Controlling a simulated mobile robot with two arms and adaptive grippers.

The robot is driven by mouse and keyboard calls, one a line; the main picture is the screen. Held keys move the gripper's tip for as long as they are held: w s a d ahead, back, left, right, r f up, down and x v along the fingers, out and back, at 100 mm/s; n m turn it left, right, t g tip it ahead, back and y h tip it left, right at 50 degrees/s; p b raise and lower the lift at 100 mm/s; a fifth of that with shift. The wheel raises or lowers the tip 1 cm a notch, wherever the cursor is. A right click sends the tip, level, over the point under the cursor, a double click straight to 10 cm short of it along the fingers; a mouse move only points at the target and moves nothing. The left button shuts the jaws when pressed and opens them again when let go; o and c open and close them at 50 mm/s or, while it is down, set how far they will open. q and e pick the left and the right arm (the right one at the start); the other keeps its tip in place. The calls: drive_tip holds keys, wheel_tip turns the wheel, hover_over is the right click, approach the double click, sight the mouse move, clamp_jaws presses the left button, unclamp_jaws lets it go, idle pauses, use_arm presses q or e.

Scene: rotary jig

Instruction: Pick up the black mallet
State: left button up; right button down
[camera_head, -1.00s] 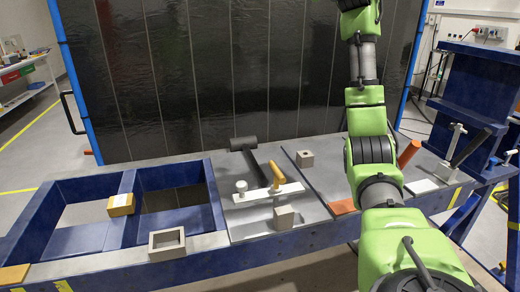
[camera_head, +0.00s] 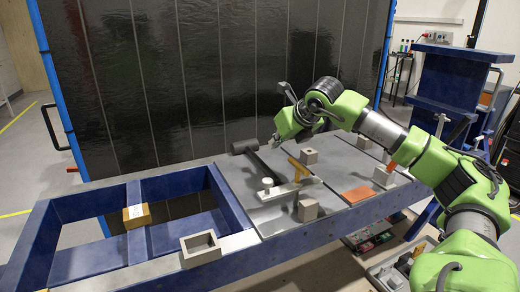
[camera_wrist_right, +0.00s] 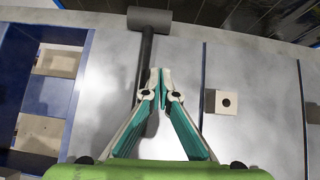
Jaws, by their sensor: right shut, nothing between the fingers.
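The black mallet (camera_head: 244,146) lies on the grey plate of the blue bench, with its head toward the black panel and its handle running toward the front right. In the right wrist view, the mallet head (camera_wrist_right: 149,19) is at the top, and the handle runs down behind the fingers. My right gripper (camera_head: 277,139) is above the plate, just right of the mallet. In the wrist view its fingertips (camera_wrist_right: 160,72) are together and empty, beside the handle in the picture. The lower handle is partly hidden by the fingers. My left gripper is out of view.
A clamp with an orange handle (camera_head: 297,164) and white bar stands close to the mallet's handle end. Grey blocks (camera_head: 309,156) and (camera_head: 307,210) are nearby. An orange plate (camera_head: 358,195) lies to the right. The black panel (camera_head: 200,80) rises behind the bench.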

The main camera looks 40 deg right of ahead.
sight(251, 140)
drive_tip(key=p+x, duration=0.2)
drive_tip(key=x, duration=0.6)
drive_tip(key=shift+w+f, duration=0.15)
drive_tip(key=shift+w, duration=0.1)
drive_tip(key=w, duration=0.1)
drive_tip(key=w+d+p, duration=0.1)
drive_tip(key=w, duration=0.1)
drive_tip(key=shift+w+f, duration=0.25)
drive_tip(key=shift+w, duration=0.05)
drive_tip(key=shift+w+p, duration=0.3)
drive_tip(key=shift+w, duration=0.05)
drive_tip(key=w, duration=0.2)
drive_tip(key=w+d+p, duration=0.1)
drive_tip(key=w, duration=0.1)
drive_tip(key=shift+w+r, duration=0.1)
drive_tip(key=shift+w, duration=0.1)
drive_tip(key=shift+w+d, duration=0.2)
drive_tip(key=shift+w, duration=0.4)
